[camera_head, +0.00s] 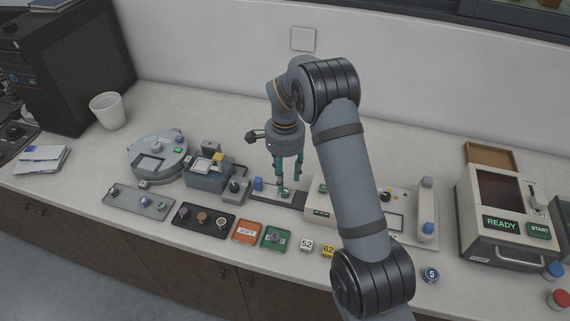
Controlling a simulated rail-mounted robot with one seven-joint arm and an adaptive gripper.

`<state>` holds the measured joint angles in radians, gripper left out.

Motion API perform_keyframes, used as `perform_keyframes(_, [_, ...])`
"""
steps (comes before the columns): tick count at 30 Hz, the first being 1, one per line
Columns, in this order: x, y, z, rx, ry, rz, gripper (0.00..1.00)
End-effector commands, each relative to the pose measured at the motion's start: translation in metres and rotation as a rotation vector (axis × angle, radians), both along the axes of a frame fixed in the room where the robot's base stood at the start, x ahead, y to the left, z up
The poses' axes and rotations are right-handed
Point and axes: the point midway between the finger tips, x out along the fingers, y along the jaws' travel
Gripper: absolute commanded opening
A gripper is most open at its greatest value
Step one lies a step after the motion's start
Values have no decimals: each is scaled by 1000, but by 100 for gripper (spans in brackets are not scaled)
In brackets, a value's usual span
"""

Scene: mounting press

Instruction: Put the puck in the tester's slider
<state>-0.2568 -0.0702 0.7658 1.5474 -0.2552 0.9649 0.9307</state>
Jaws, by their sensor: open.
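My gripper (286,182) points down over the dark slider (291,199) at the left side of the white tester (318,207). Its teal fingers are apart. A small greyish piece, seemingly the puck (284,191), shows low at the fingertips, on or just above the slider. It is too small to tell whether it is seated or touches a finger. My arm crosses in front of the tester and hides its middle.
Left of the slider stand a grey press unit (208,176) and a round grey machine (157,157). In front lie a black tray (203,218), an orange tray (247,232) and a green tray (275,237). A READY box (506,225) stands right. The back counter is mostly clear.

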Motion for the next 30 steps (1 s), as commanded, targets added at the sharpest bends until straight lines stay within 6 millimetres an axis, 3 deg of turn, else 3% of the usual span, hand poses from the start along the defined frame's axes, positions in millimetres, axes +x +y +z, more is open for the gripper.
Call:
perform_keyframes(6, [1,0,43,1,-3,-1,41])
perform_keyframes(12, [0,0,62,1,1,-2,41])
perform_keyframes(30, [-1,0,65,0,1,-1,41])
